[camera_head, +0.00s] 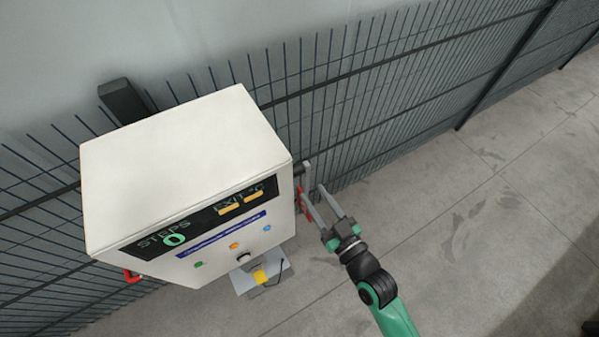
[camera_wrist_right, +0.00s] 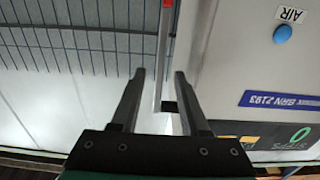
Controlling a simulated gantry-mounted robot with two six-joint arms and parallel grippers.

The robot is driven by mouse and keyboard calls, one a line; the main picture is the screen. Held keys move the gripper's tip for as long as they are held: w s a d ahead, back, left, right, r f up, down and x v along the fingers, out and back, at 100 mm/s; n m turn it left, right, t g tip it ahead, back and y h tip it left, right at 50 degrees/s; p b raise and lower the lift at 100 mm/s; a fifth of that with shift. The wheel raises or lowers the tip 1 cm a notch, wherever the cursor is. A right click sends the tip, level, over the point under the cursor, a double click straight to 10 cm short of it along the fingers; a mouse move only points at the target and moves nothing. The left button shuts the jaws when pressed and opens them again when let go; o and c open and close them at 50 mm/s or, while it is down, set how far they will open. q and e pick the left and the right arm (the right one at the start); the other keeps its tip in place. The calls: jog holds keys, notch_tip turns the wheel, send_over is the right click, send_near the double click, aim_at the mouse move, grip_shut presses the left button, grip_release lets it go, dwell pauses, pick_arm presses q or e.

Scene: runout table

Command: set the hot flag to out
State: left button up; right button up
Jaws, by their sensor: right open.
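A white control box (camera_head: 185,165) stands in front of the mesh fence. On its right side is an upright grey bar (camera_head: 306,176) with a red part (camera_head: 300,199) low on it; I cannot tell for certain that this is the hot flag. In the right wrist view the bar (camera_wrist_right: 162,50) runs upright, with a red end (camera_wrist_right: 168,3) at the top edge and a dark block (camera_wrist_right: 170,107) lower down. My right gripper (camera_head: 312,194) is open beside the box, its fingers (camera_wrist_right: 159,74) on either side of the bar's line. Contact cannot be told. My left gripper is out of view.
The box front has a dark display (camera_head: 205,215) reading STEPS 0 and several coloured buttons. A red handle (camera_head: 131,276) sits at its lower left. A yellow item (camera_head: 260,276) is below the front. The mesh fence (camera_head: 400,80) runs behind; the concrete floor (camera_head: 470,230) at right is clear.

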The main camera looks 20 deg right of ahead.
send_over(299, 188)
grip_shut()
dwell(0.4)
dwell(1.2)
